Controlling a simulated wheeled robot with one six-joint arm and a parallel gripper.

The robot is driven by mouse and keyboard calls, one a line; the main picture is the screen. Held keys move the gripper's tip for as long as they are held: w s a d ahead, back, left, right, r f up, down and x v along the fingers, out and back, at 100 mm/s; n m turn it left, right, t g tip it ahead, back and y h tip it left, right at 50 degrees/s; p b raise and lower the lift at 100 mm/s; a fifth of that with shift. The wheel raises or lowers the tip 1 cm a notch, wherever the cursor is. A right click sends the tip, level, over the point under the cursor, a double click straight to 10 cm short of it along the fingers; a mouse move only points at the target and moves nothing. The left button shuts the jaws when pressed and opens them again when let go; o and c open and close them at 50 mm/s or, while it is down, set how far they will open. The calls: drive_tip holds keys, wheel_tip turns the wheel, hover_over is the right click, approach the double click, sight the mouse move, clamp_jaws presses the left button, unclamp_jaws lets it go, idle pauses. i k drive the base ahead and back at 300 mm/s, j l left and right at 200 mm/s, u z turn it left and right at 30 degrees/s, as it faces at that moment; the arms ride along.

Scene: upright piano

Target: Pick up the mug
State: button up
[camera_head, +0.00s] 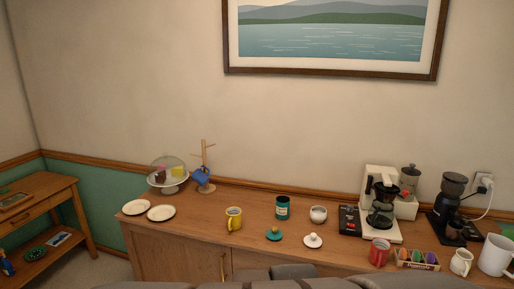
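Several mugs show in the head view. A yellow mug (233,219) stands upright near the front edge of the wooden sideboard (180,240), with dark contents. A blue mug (201,175) hangs on a wooden mug tree (205,155) at the back left. A red mug (379,252) stands near the front right. A large white mug (495,255) stands at the far right. The frame does not show which one the task means. My gripper is not visible. Grey rounded shapes at the bottom edge appear to be parts of my arm.
Two plates (161,213) and a domed cake stand (172,187) are at left. A teal canister (282,208), its apparent lid (274,234) and a white bowl (318,214) stand mid-top. A coffee maker (381,205), grinder (452,205) and small box (416,260) crowd the right.

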sight(233, 214)
drive_tip(key=k+l, duration=0.15)
drive_tip(key=i+j+u, duration=0.15)
drive_tip(key=i+j, duration=0.15)
drive_tip(key=i+j+u, duration=0.1)
drive_tip(key=i+j, duration=0.15)
drive_tip(key=i, duration=0.2)
drive_tip(key=i+j+u, duration=0.15)
drive_tip(key=i, duration=0.25)
drive_tip(key=i+j+u, duration=0.1)
drive_tip(key=i+j, duration=0.15)
drive_tip(key=i, duration=0.15)
